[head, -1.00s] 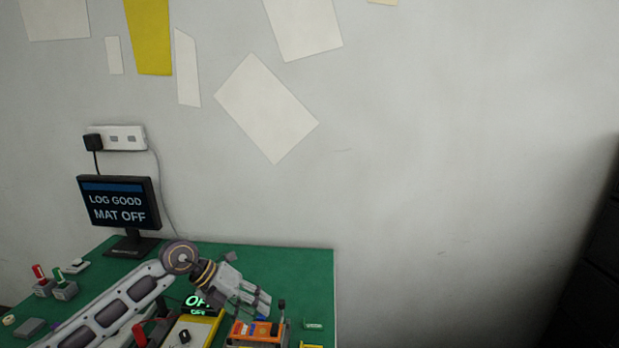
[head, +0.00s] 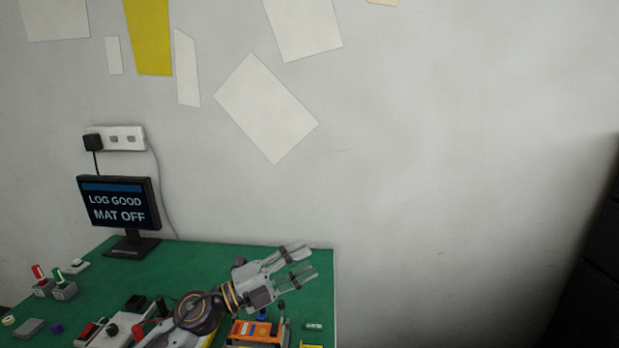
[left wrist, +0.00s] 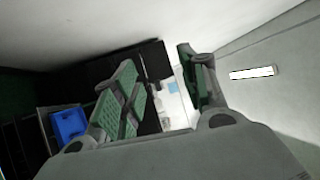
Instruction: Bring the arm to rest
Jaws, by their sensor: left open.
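My left gripper (head: 297,264) is open and empty in the head view, raised above the back right part of the green table (head: 210,254). Its two fingers point up and to the right. In the left wrist view the open fingers (left wrist: 165,92) have nothing between them. My left arm (head: 198,312) crosses in front of the fixtures and hides part of them. An orange fixture with a dark-knobbed lever (head: 258,332) stands below the gripper, apart from it. My right gripper does not show.
A monitor (head: 118,204) reads "LOG GOOD" and "MAT OFF". Red-handled (head: 40,283) and green-handled (head: 61,285) lever boxes stand at the left. A dark cabinet (head: 598,260) is at the far right. A blue bin (left wrist: 68,124) shows in the left wrist view.

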